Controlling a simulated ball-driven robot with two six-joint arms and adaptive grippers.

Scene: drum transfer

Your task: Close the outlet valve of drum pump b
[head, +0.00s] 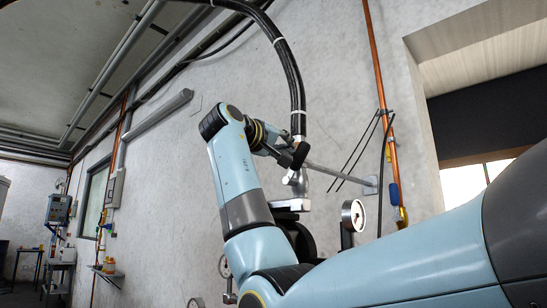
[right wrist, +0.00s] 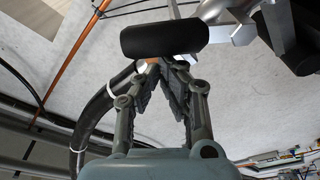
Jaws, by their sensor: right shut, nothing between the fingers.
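My right gripper (head: 283,154) is at the end of the light blue arm, beside a silver valve body (head: 296,180) under a thick black hose. In the right wrist view, the gripper (right wrist: 168,64) is shut with nothing between its fingers. The black grip of the valve handle (right wrist: 164,39) lies just beyond the fingertips, across them. I cannot tell whether they touch. Silver metal of the valve (right wrist: 228,10) shows at the top. The black grip also shows in the head view (head: 300,154). No label tells which pump this is. My left gripper is not in view.
The black hose (head: 289,70) arches above the valve. A round gauge (head: 353,215) stands to the right of the valve. A metal bar (head: 340,174) reaches to the wall, near copper pipes (head: 380,80). A blue wall box (head: 59,209) is far left.

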